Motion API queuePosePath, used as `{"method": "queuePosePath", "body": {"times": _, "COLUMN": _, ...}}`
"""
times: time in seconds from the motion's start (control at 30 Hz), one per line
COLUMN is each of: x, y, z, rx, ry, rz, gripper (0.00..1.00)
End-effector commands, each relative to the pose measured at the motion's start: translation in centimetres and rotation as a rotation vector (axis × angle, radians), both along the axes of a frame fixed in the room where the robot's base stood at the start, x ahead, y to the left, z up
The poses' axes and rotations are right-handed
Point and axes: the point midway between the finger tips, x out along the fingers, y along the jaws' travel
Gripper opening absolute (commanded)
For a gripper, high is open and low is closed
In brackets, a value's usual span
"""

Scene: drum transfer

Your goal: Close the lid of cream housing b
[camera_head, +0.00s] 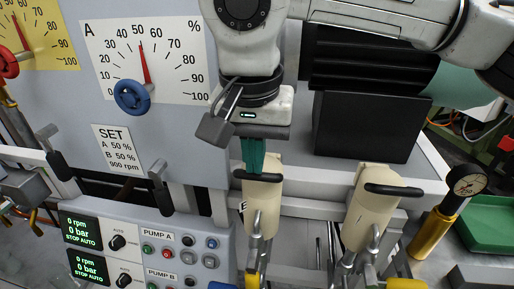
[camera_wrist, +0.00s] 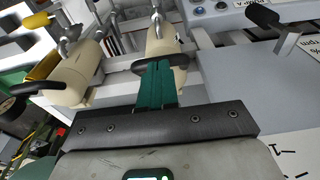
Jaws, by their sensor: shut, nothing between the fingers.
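Two cream housings with black loop handles stand side by side in the head view, the left one (camera_head: 263,205) and the right one (camera_head: 372,222). A partly hidden letter beside the left one is not readable enough to tell which is b. My gripper (camera_head: 254,168) is shut and empty, with its green fingers pointing down at the left housing's black handle (camera_head: 262,177). In the wrist view the fingers (camera_wrist: 158,70) overlap the same handle; I cannot tell whether they touch it. The other housing (camera_wrist: 75,78) is at the left there. How far the lids are open is unclear.
A black box (camera_head: 365,127) stands behind the right housing. A pressure gauge (camera_head: 467,185) on a brass-coloured body is at the right. A pump control panel (camera_head: 180,252) and a white dial plate (camera_head: 165,65) with a blue knob are at the left.

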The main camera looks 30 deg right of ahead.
Motion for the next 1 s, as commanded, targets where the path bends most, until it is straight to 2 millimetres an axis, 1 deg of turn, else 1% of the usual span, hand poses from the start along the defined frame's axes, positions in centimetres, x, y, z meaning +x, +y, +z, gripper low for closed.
{"method": "queuePosePath", "body": {"times": 0.03, "x": -0.1, "y": 0.0, "z": -0.4, "rx": 0.000, "ry": 0.000, "rz": 0.000, "gripper": 0.00}}
{"method": "queuePosePath", "body": {"times": 0.23, "x": -0.2, "y": 0.2, "z": -0.8, "rx": 0.001, "ry": -0.001, "rz": 0.000, "gripper": 0.00}}
{"method": "queuePosePath", "body": {"times": 0.73, "x": -0.3, "y": 0.2, "z": -0.9, "rx": 0.001, "ry": -0.001, "rz": 0.000, "gripper": 0.00}}
{"method": "queuePosePath", "body": {"times": 0.87, "x": -0.3, "y": 0.4, "z": -0.3, "rx": 0.000, "ry": -0.001, "rz": 0.001, "gripper": 0.00}}
{"method": "queuePosePath", "body": {"times": 1.0, "x": -0.7, "y": 1.4, "z": 1.4, "rx": -0.001, "ry": -0.002, "rz": 0.005, "gripper": 0.00}}
